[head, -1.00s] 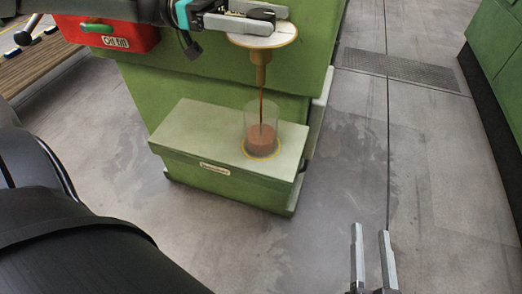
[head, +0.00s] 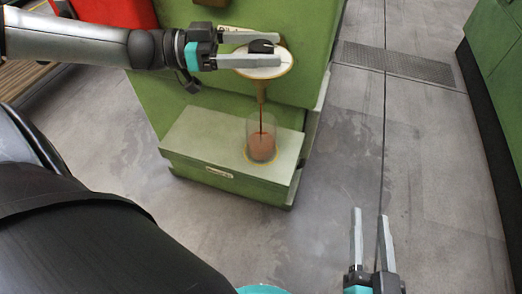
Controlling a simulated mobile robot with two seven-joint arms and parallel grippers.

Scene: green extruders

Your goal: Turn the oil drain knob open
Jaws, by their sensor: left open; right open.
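The black oil drain knob (head: 262,46) sits on a round white dial (head: 250,71) on the green machine. My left gripper (head: 280,49) reaches in from the left, open, with one finger on the far side of the knob and one on the near side. Gaps seem to show between the fingers and the knob; contact cannot be told. Below the dial, a thin reddish-brown stream runs from a spout (head: 261,92) into a clear cup (head: 261,138) partly filled with the same liquid. My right gripper (head: 369,214) is open and empty above the floor at the lower right.
The cup stands on a pale green ledge (head: 205,135) of the machine (head: 175,98), inside a yellow ring. A red box (head: 115,13) is partly hidden behind my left arm. Another green machine (head: 500,75) stands at the right. The floor between them is clear.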

